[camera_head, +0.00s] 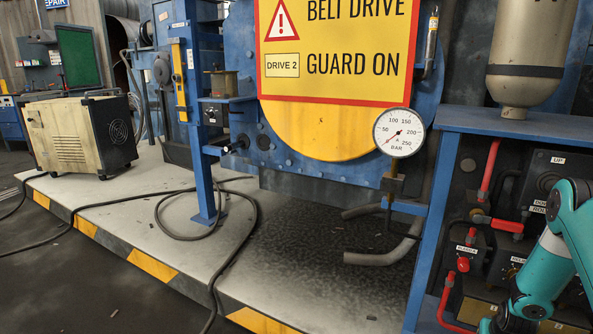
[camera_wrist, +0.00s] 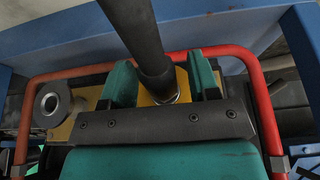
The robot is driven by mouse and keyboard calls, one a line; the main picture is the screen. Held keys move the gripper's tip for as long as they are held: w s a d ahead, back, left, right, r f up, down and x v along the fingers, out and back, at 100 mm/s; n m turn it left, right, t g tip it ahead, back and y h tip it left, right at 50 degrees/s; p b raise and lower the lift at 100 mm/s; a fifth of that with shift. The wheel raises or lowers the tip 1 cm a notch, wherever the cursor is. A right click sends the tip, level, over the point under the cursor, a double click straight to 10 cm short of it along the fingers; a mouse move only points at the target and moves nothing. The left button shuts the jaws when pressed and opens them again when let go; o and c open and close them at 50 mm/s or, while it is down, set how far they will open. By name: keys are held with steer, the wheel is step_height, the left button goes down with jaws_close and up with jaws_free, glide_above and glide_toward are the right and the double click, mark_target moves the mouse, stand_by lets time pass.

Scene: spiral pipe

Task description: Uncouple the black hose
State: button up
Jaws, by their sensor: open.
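In the wrist view, a thick black hose (camera_wrist: 138,30) comes down from the top edge. Its lower end sits in a pale metal collar (camera_wrist: 172,98) on a yellow surface, seated as far as I can see. My gripper (camera_wrist: 160,78) has its two teal fingers apart, one on each side of the hose end. There is a visible gap on the right; on the left the finger is close to the hose, and contact is unclear. In the head view my teal arm reaches into the lower right; my fingers are not clearly visible there.
A red tube frame (camera_wrist: 258,95) arches around my gripper in the wrist view. A round metal port (camera_wrist: 50,106) is at left. In the head view, a blue frame (camera_head: 430,235) holds a control panel with red handles (camera_head: 487,170). A pressure gauge (camera_head: 398,132) stands beside it.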

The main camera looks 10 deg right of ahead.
steer(key=shift+c, duration=0.4)
steer(key=c, duration=0.8)
steer(key=shift+s+a+p, duration=0.65)
steer(key=shift+s+a, duration=0.15)
steer(key=shift+s, duration=0.35)
steer(key=shift+s+a+p, duration=0.6)
steer(key=shift+s+a, duration=0.2)
steer(key=shift+s, duration=0.35)
